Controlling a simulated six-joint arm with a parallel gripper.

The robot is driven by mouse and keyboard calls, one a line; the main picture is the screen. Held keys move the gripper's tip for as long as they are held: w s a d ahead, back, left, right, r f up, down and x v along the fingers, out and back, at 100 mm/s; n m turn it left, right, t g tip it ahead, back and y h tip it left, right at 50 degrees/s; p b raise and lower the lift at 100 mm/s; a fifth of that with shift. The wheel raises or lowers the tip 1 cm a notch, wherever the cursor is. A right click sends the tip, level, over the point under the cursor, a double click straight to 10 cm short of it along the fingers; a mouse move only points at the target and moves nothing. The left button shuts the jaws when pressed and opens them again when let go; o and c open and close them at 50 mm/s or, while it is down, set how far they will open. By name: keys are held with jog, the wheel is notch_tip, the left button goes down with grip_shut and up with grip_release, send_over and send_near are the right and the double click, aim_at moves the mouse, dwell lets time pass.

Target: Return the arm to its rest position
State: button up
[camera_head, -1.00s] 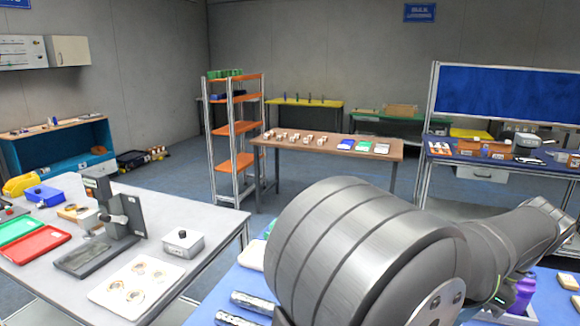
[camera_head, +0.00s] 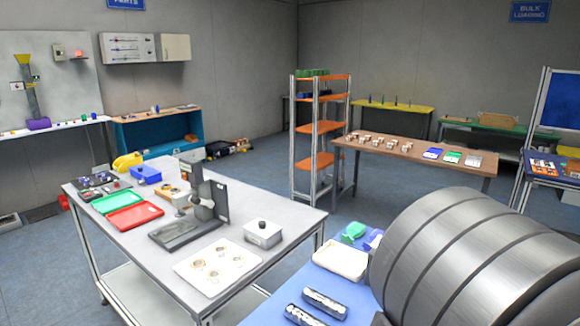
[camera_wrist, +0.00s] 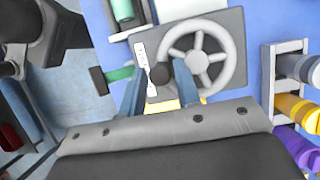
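My arm's thick grey link fills the lower right of the head view. My gripper (camera_wrist: 158,72) shows in the wrist view, with two blue-grey fingers reaching up from its dark body. The fingers stand apart, and I see nothing held between them. They point toward a grey handwheel (camera_wrist: 235,55) on a dark plate. A dark round knob shows between the fingertips; I cannot tell how far below them it lies. The gripper is outside the head view.
A rack (camera_wrist: 268,75) with grey, yellow and purple cylinders stands right of the handwheel. A green cylinder (camera_wrist: 122,10) lies at the upper left. In the head view, a white tray (camera_head: 340,259) and silver cylinders (camera_head: 326,303) lie on the blue table, beside a grey bench (camera_head: 120,255).

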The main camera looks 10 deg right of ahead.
jog(key=v, duration=1.6)
jog(key=x, duration=1.7)
jog(key=shift+f, duration=0.1)
jog(key=shift+f+n, duration=0.15)
jog(key=shift+n, duration=0.15)
jog(key=n, duration=0.1)
jog(key=d+n+g, duration=0.1)
jog(key=shift+s+n+y, duration=0.35)
jog(key=shift+n+y, duration=0.05)
jog(key=n, duration=0.1)
jog(key=d+n+g, duration=0.1)
jog(key=n, duration=0.2)
jog(key=shift+s+d+n+g+y, duration=0.25)
jog(key=shift+d+n+g+y, duration=0.05)
jog(key=shift+d+g, duration=0.1)
jog(key=n, duration=0.1)
jog(key=d+n+g, duration=0.1)
jog(key=n, duration=0.2)
jog(key=shift+w+d+n+g, duration=0.1)
jog(key=shift+d+n+g, duration=0.2)
jog(key=shift+d+g, duration=0.1)
jog(key=shift+w+d+n+g+h, duration=0.2)
jog(key=shift+d+n+g+h, duration=0.15)
jog(key=shift+n, duration=0.75)
jog(key=shift+w+d+n+g+h, duration=0.25)
jog(key=shift+d+n+g, duration=0.1)
jog(key=shift+n, duration=0.75)
